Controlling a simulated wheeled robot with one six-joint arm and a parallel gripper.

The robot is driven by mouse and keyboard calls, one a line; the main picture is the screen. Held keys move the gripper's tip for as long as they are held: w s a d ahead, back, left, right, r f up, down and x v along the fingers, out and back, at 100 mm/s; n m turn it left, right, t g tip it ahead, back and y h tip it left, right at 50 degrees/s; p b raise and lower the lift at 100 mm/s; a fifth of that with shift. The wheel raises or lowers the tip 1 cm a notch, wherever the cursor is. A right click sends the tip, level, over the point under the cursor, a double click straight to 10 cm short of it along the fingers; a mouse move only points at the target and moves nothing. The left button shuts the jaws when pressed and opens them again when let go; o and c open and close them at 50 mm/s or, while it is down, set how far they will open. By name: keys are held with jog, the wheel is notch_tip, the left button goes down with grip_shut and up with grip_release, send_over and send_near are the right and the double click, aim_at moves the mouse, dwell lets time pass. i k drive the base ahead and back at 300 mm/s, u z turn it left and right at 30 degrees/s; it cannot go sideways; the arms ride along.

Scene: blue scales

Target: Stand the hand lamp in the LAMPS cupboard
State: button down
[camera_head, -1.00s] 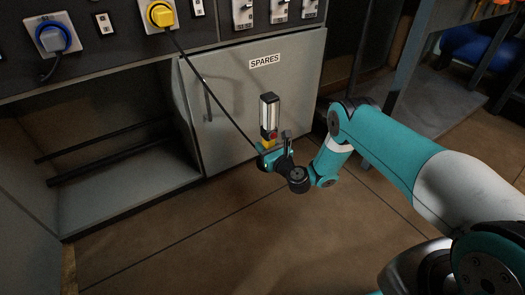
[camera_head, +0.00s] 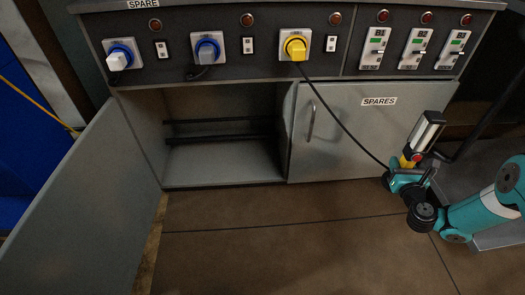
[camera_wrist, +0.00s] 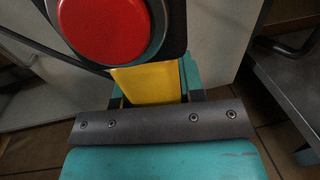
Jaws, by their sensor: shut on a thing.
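The hand lamp (camera_head: 428,130) has a white lit-looking face, a black body, a red button and a yellow lower part. It is raised in front of the right end of the SPARES door, leaning slightly right. My gripper (camera_head: 407,166) is shut on its yellow part. In the wrist view the red button (camera_wrist: 103,25) and yellow part (camera_wrist: 147,83) stand above my gripper (camera_wrist: 150,98). An open cupboard (camera_head: 225,165) is at left of centre, its grey door (camera_head: 75,195) swung out to the left. No LAMPS label is visible. The cupboard's visible floor is bare.
A black cable (camera_head: 345,126) runs from the yellow plug (camera_head: 295,46) down to the lamp area, across the shut SPARES door (camera_head: 350,140). Dark rails (camera_head: 220,130) cross the cupboard's back. Blue plugs and switches line the panel above. The brown floor in front is clear.

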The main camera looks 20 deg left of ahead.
aim_at(211, 162)
jog(key=z, duration=0.65)
jog(key=k, duration=0.95)
jog(key=u, duration=1.05)
jog(key=i, duration=0.5)
jog(key=u, duration=0.05)
